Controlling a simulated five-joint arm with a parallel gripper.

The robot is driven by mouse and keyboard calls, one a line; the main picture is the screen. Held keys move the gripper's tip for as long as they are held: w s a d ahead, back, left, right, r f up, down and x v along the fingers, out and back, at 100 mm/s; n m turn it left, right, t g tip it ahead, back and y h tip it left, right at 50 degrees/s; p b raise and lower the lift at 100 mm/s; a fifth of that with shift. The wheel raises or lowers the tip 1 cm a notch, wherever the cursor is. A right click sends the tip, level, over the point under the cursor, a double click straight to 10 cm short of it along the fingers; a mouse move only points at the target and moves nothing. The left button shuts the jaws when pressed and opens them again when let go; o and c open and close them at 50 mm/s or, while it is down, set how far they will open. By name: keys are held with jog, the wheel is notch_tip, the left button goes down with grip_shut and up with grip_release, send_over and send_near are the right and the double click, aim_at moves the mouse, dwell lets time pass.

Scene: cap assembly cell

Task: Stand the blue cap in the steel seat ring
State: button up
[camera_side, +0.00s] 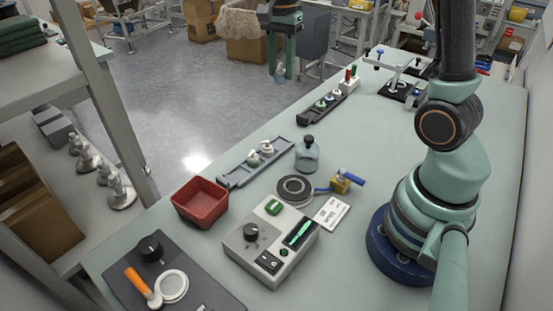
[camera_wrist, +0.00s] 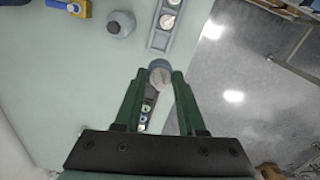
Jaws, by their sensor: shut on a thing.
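My gripper (camera_side: 282,75) hangs high at the back, past the left edge of the bench, with its fingers down. It is shut on a small grey-blue cap (camera_wrist: 159,77), which sits between the fingertips and shows a pale face to the wrist camera. In the side view the cap (camera_side: 280,73) is small and partly hidden by the fingers. A round steel-coloured ring with a dark middle (camera_side: 295,189), which looks like the seat ring, lies on the bench well in front of the gripper. Nothing can be seen standing in it.
A grey bottle (camera_side: 307,156) stands behind the ring. A yellow block with a blue handle (camera_side: 341,183) lies to its right. A rail with white pieces (camera_side: 254,161), a red bin (camera_side: 201,201) and a control box (camera_side: 271,240) are nearby. Another rail (camera_side: 329,102) holds small coloured parts.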

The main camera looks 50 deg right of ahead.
jog(key=s+a+f+n, duration=0.4)
jog(key=s+a+f, duration=0.6)
jog(key=s+a, duration=0.25)
jog(key=shift+s+d+f, duration=0.1)
jog(key=shift+d+f, duration=0.05)
jog(key=shift+f, duration=0.85)
jog(key=shift+s+d+f, duration=0.1)
jog(key=shift+d+f, duration=0.1)
jog(key=shift+f, duration=0.75)
jog(key=shift+s+d+f, duration=0.1)
jog(key=shift+d+f, duration=0.05)
jog(key=shift+f, duration=0.85)
jog(key=shift+f, duration=0.3)
jog(key=shift+f, duration=0.3)
jog(key=shift+f, duration=0.1)
jog(key=o, duration=0.9)
